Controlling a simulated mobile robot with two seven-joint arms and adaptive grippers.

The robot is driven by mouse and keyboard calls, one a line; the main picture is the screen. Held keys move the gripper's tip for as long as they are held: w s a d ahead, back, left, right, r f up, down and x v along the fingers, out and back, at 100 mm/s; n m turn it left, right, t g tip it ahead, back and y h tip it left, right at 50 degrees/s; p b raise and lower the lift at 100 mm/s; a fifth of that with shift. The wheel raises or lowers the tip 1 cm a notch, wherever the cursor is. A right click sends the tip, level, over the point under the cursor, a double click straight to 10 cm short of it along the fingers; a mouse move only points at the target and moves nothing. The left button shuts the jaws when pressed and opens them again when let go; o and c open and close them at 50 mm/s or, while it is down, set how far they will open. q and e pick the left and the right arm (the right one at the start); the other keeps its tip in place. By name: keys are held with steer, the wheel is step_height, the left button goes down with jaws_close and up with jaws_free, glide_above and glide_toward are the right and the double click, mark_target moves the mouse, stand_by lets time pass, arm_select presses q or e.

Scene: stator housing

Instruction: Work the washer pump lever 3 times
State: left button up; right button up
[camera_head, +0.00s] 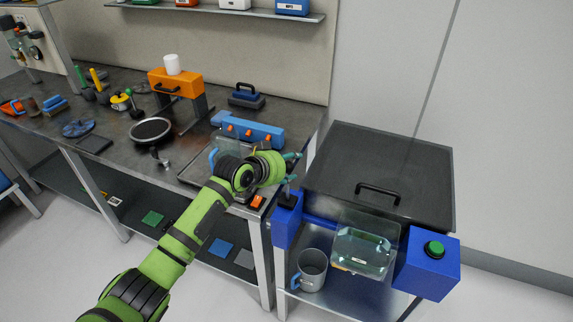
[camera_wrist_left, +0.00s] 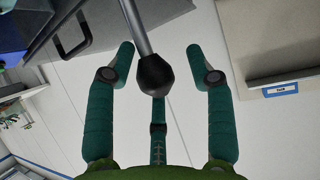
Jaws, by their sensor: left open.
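The pump lever is a grey metal rod with a black knob (camera_wrist_left: 153,74). In the left wrist view the knob lies between the spread teal fingers of my left gripper (camera_wrist_left: 160,55), which is open; I see no clear contact. In the head view my left gripper (camera_head: 293,158) is above the blue lever housing (camera_head: 287,218) at the washer's left front. The lever is mostly hidden there by the fingers. The washer (camera_head: 405,165) has a dark lid with a black handle (camera_head: 378,188). My right gripper is in neither view.
A blue box with a green button (camera_head: 434,248) is at the washer's right front. A clear tank (camera_head: 362,251) and a grey mug (camera_head: 311,270) stand between the blue boxes. The workbench (camera_head: 118,121) on the left carries tools, an orange press (camera_head: 176,84) and a blue fixture (camera_head: 250,130).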

arm_select(q)
steer(key=shift+s, duration=0.15)
steer(key=v, duration=1.1)
steer(key=shift+s+a+r, duration=0.2)
steer(key=shift+a+r, duration=0.05)
steer(key=shift+a, duration=0.05)
steer(key=shift+f, duration=0.1)
